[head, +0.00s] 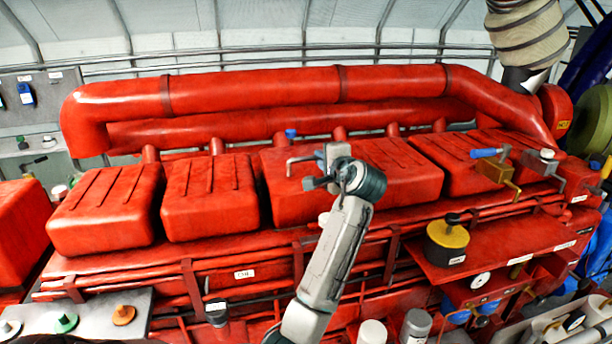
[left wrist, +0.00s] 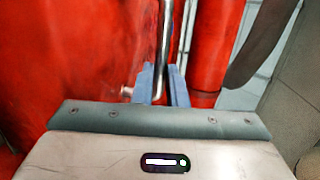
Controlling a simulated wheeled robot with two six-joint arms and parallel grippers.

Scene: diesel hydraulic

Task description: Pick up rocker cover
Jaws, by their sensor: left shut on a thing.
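Several red box-shaped rocker covers sit in a row along the engine in the head view: one at left (head: 103,212), one beside it (head: 210,200), one behind my left gripper (head: 285,195) and one to its right (head: 405,172). My left gripper (head: 318,172) is in front of the middle covers. Its blue fingers (left wrist: 165,83) are shut on a thin bent metal rod (left wrist: 166,45). The rod also shows in the head view (head: 300,158), by a small blue knob (head: 291,133). I cannot tell what the rod's far end joins. My right gripper is not in view.
A large red pipe (head: 260,90) runs behind the covers. At right are a brass clamp with a blue handle (head: 492,170) and a yellow canister with a black knob (head: 446,240) on a red shelf. A grey tray (head: 100,310) with knobs stands at lower left.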

